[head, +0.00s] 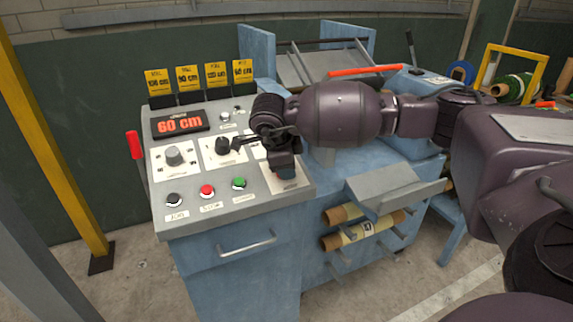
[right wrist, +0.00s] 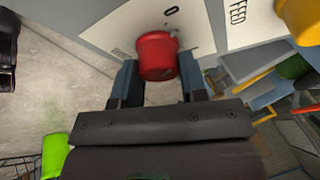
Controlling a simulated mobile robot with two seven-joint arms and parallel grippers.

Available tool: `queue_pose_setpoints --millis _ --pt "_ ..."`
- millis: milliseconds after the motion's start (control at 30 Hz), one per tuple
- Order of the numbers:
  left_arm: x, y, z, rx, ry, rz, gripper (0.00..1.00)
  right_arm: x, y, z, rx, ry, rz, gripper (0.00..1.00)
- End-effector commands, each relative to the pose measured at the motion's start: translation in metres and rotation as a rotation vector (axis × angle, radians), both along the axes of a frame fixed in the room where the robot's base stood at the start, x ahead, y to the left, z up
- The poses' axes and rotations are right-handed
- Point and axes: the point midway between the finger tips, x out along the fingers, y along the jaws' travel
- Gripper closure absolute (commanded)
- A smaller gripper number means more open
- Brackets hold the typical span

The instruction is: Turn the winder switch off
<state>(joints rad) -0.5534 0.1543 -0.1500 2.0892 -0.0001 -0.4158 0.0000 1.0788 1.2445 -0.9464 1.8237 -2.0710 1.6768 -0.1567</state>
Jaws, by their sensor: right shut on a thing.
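A red knob (right wrist: 157,57) sits on a white label plate in the right wrist view, with a "0" mark beside it. My right gripper (right wrist: 158,76) has a finger on each side of this knob and is shut on it. In the head view my right gripper (head: 284,172) is at the right side of the grey control panel (head: 245,209) and hides the knob. No winder label is readable. Which way the knob points is not clear. My left gripper is not in view.
A yellow knob (right wrist: 300,20) by a "FEED" label is close to the gripper. The panel also has a dark knob (head: 222,146), a grey knob (head: 173,156), black, red and green buttons, and a "60 cm" display (head: 180,124). Yellow cards (head: 187,78) stand behind.

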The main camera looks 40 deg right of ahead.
Motion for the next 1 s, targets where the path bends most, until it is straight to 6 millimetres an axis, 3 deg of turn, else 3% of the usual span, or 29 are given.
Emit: queue_pose_setpoints --millis 500,1000 --pt "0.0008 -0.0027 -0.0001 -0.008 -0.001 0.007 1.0 0.0001 0.0003 0.0 -0.1 0.023 0.287 0.84" --pt "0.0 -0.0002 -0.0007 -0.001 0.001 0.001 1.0 0.0002 0.0004 -0.0002 -0.114 0.027 0.329 0.84"
